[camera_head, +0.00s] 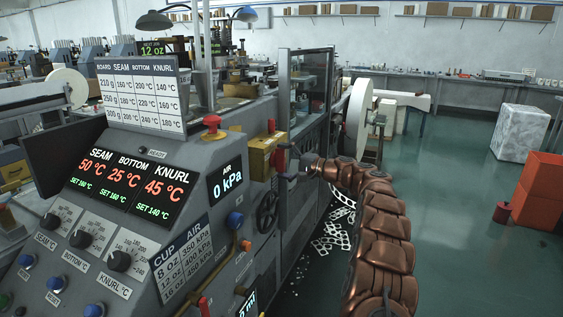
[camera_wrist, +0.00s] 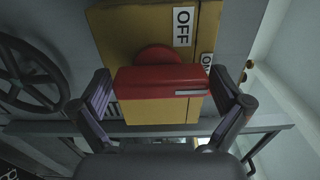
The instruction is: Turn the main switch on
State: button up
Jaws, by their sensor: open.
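The main switch is a yellow box (camera_head: 259,160) on the machine's right side, with a red handle (camera_head: 271,127) on it. The red handle (camera_wrist: 155,80) lies across the picture on a round red hub. My gripper (camera_head: 287,160) is in front of the box. In the wrist view my gripper (camera_wrist: 165,103) is open, with one finger on each side of the handle. I cannot tell whether the fingers touch it.
A black handwheel (camera_head: 267,211) sits below the switch box, and also shows in the wrist view (camera_wrist: 30,80). A red mushroom button (camera_head: 211,122) stands on the console top. The air display (camera_head: 228,185) reads 0 kPa. Open green floor (camera_head: 450,190) lies to the right.

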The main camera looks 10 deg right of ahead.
jog(key=shift+d, duration=0.1)
jog(key=v, duration=1.2)
